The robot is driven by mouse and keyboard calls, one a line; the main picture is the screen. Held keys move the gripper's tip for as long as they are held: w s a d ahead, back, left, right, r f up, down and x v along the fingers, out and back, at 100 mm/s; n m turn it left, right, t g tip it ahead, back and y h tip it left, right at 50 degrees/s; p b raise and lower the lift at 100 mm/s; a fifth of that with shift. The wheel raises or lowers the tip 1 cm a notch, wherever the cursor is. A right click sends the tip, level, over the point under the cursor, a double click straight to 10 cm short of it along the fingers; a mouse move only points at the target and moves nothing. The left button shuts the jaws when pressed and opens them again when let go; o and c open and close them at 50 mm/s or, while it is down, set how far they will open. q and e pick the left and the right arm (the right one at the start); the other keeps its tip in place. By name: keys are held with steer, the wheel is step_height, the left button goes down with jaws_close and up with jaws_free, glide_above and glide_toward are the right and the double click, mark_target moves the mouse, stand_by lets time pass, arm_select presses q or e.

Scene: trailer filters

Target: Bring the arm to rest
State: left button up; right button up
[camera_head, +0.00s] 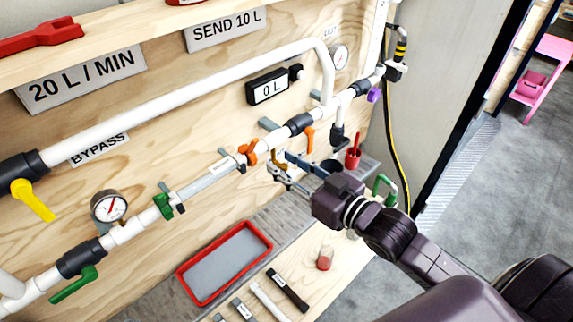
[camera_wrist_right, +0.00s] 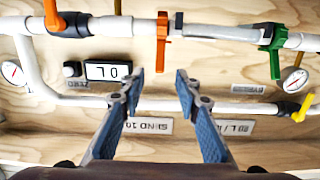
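My right arm reaches in from the lower right in the head view. Its gripper (camera_head: 285,170) is in front of the pipe panel, near the orange clamp (camera_head: 248,152). In the right wrist view, the right gripper (camera_wrist_right: 159,80) has its two blue fingers spread apart, with nothing between them. The orange clamp (camera_wrist_right: 162,40) is just beyond the fingertips in that view, apparently not held. My left arm and gripper are not in view.
A wooden panel carries white pipes, a gauge (camera_head: 109,206), a yellow valve handle (camera_head: 33,200) and a "0 L" display (camera_head: 268,87). Open floor (camera_head: 480,200) lies right.

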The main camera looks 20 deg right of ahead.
stand_by(0.5)
steer(key=w+d+f+m+g+h+b, duration=0.15)
steer(key=d+f, duration=0.25)
steer(key=f, duration=0.7)
steer(key=s+d+f+m+g+h+b, duration=0.1)
steer(key=d+f+h, duration=0.15)
steer(key=f, duration=0.85)
steer(key=s+d+f+g+h+b, duration=0.1)
steer(key=s+d+f+g, duration=0.15)
steer(key=f, duration=0.75)
steer(key=s+d+f+g+b, duration=0.1)
steer(key=s+f, duration=0.3)
steer(key=f, duration=0.7)
steer(key=s+a+f+g+h+b, duration=0.1)
steer(key=s+a+f+g, duration=0.15)
steer(key=s+f, duration=0.95)
steer(key=s+a+f+g+b, duration=0.15)
steer(key=s+f+g, duration=0.25)
steer(key=s+f, duration=0.75)
steer(key=s+a+f+g, duration=0.1)
steer(key=s+f, duration=0.2)
steer(key=s, duration=0.3)
steer(key=s+a+f+g+b, duration=0.1)
steer(key=s+f, duration=0.2)
steer(key=s, duration=0.4)
steer(key=shift+a+f+n, duration=0.2)
steer(key=shift+a+n, duration=0.2)
steer(key=shift+n, duration=0.05)
steer(key=shift+w, duration=0.1)
